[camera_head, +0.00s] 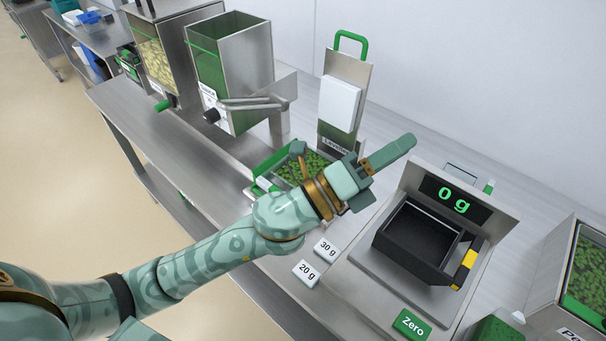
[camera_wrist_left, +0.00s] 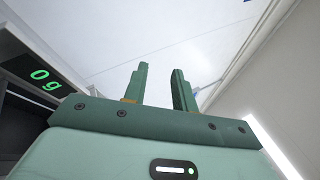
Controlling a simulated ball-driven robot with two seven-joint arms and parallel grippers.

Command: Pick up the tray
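An empty black tray (camera_head: 381,243) with a yellow-marked handle (camera_head: 465,267) sits on the scale, whose display (camera_head: 455,198) reads 0 g. A green-edged tray (camera_head: 262,186) filled with green pieces sits under the leveller, partly hidden by my left arm. My left gripper (camera_head: 390,172) is raised between the leveller and the scale, to the upper left of the black tray and apart from it. In the left wrist view, its two fingers (camera_wrist_left: 159,78) stand apart with nothing between them. My right gripper is not in view.
The leveller (camera_head: 341,101) with its green handle stands behind my left gripper. Hoppers (camera_head: 233,62) stand at the upper left. Labelled blocks, 20 g (camera_head: 306,273) and 30 g (camera_head: 326,249), and a green Zero button (camera_head: 411,324) lie near the front. A bin of green pieces (camera_head: 586,275) is at right.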

